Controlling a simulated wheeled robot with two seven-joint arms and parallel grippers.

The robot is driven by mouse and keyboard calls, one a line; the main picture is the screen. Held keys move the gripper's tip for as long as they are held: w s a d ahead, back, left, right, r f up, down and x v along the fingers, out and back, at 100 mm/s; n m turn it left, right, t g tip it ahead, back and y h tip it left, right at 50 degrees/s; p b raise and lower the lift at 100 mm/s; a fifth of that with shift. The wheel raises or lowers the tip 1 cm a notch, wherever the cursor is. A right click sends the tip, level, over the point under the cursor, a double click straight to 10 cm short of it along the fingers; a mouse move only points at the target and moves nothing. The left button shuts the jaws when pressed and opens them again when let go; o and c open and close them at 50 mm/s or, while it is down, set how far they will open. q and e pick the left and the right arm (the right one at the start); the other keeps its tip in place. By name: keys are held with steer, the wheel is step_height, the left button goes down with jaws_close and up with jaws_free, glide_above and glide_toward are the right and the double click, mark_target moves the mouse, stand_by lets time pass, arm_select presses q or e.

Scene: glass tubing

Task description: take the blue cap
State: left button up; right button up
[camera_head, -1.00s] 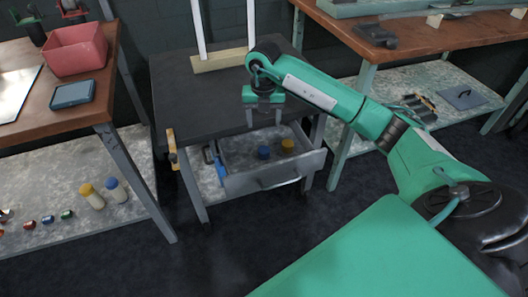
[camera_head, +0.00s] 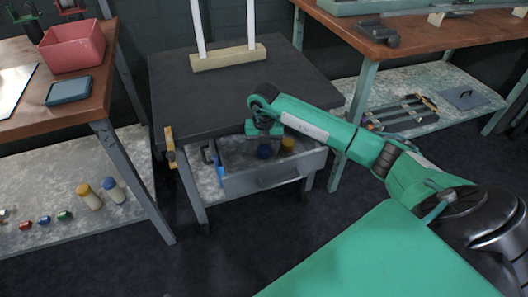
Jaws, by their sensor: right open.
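The blue cap (camera_head: 264,152) sits in the open grey drawer (camera_head: 275,182) under the dark table. A yellow cap (camera_head: 288,144) lies in the same drawer, to the right of the blue one. My right gripper (camera_head: 264,138) points down into the drawer, just above and behind the blue cap in the picture. Its jaws are open and nothing shows between them. Whether a finger touches the cap cannot be told. My left gripper is not in view.
The dark tabletop (camera_head: 220,98) overhangs the back of the drawer and carries a wooden block (camera_head: 229,57) with white uprights. A blue-handled tool (camera_head: 219,165) lies at the drawer's left end. Bottles (camera_head: 114,190) stand on the left shelf.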

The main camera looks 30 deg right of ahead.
steer(key=c, duration=1.1)
steer(key=shift+o, duration=0.2)
steer(key=shift+r, duration=0.1)
